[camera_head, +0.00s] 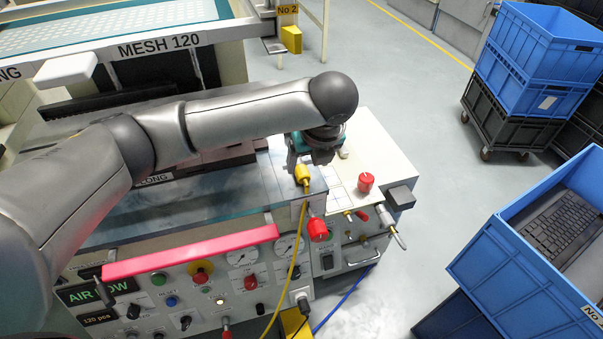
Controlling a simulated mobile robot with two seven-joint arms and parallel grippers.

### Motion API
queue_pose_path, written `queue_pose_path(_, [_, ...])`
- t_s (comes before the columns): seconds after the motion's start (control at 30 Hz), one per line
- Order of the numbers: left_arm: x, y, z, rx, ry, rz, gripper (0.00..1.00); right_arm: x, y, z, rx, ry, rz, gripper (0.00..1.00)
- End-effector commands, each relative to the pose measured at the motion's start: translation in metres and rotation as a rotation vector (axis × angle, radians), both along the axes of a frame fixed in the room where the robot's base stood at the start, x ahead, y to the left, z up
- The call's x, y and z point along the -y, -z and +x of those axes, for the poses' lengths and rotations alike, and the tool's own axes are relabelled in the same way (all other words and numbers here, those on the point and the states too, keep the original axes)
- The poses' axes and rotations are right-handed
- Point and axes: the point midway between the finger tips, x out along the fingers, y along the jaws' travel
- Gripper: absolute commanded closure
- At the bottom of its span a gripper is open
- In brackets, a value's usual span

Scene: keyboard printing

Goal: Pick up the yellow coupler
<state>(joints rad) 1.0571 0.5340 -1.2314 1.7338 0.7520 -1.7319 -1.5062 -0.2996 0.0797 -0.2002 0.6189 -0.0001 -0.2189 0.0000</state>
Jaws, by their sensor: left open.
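The yellow coupler (302,178) is at the front edge of the machine's glassy top, with a yellow hose (296,250) running down from it across the front panel. My left gripper (297,168) points down right above the coupler. Its fingers are open, and one grey finger shows at the coupler's left. I cannot tell whether the fingers touch it, because the wrist hides part of the view. My right gripper is not in view.
A control panel (205,290) with knobs, gauges and a red bar (190,253) faces the front. Right of the coupler are a red knob (365,182) and a metal fitting (391,226). Blue crates (530,85) stand at the right; one nearer crate (500,262) holds a keyboard (560,232).

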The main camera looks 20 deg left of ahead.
Motion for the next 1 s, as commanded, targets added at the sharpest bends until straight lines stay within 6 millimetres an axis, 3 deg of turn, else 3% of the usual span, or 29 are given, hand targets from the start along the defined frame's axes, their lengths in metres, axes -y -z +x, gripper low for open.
queue_pose_path(0.1, [-0.004, 0.019, 0.006, -0.002, -0.002, 0.001, 0.25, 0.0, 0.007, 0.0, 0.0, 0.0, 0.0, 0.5])
queue_pose_path(0.33, [-0.008, 0.031, 0.012, 0.001, 0.0, 0.001, 0.25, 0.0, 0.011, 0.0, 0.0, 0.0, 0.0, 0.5])
queue_pose_path(0.63, [-0.02, 0.067, 0.03, 0.0, 0.0, 0.0, 0.25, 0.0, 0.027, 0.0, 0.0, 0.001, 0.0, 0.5])
queue_pose_path(0.93, [-0.021, 0.071, 0.032, 0.002, 0.002, -0.001, 0.25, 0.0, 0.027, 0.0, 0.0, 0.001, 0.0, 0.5])
queue_pose_path(1.0, [-0.021, 0.071, 0.032, 0.002, 0.002, -0.001, 0.31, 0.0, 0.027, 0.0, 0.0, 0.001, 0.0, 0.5])
